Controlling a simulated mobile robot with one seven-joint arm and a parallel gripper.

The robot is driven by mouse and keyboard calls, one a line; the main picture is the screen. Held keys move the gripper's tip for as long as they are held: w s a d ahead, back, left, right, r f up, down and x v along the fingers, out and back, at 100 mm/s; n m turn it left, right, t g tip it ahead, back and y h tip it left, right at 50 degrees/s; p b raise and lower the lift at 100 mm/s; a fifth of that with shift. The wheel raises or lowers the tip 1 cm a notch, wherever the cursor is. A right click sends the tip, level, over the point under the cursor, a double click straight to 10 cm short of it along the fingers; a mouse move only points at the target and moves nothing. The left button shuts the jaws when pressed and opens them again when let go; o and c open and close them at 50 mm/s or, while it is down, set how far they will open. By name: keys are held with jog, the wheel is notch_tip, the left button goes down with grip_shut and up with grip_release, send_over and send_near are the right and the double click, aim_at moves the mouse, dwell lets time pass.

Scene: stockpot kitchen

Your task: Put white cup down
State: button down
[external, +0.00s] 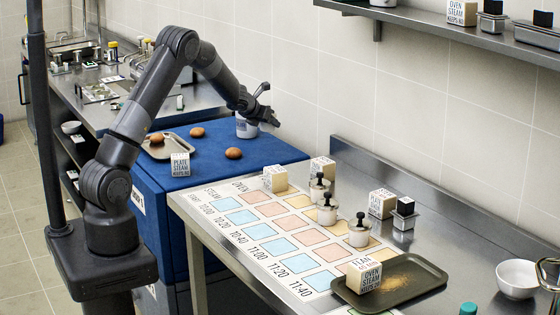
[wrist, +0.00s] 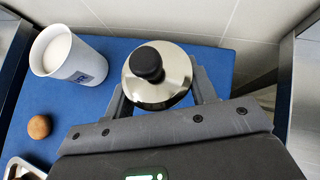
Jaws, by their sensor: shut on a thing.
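The white cup (wrist: 68,52) stands at the upper left of the wrist view, on the blue top, with pale contents and dark lettering on its side. In the external view the white cup (external: 246,126) shows below the end of my arm. My gripper (wrist: 163,95) has its fingers on both sides of a round steel thing with a black knob (wrist: 158,75) and is shut on it. The cup is to the left of the gripper, apart from the fingers. In the external view my gripper (external: 261,106) is small, and its fingers are hard to make out.
Brown round items (external: 234,153) and a small tray (external: 178,146) lie on the blue top (external: 215,170). A lettered block (external: 180,164) stands near its front edge. The steel table at right holds a coloured chart (external: 270,225), several knobbed pieces and a dark tray (external: 420,280).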

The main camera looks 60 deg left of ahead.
send_over(258, 147)
notch_tip(258, 147, down, 4)
jog(key=shift+w+f, duration=0.1)
jog(key=shift+a+f, duration=0.1)
jog(key=shift+f, duration=1.9)
jog(key=shift+f, duration=0.15)
jog(key=c, duration=0.6)
grip_release()
jog(key=shift+s+r, duration=0.2)
jog(key=shift+r, duration=0.2)
jog(key=v, duration=1.1)
jog(key=shift+s, duration=0.2)
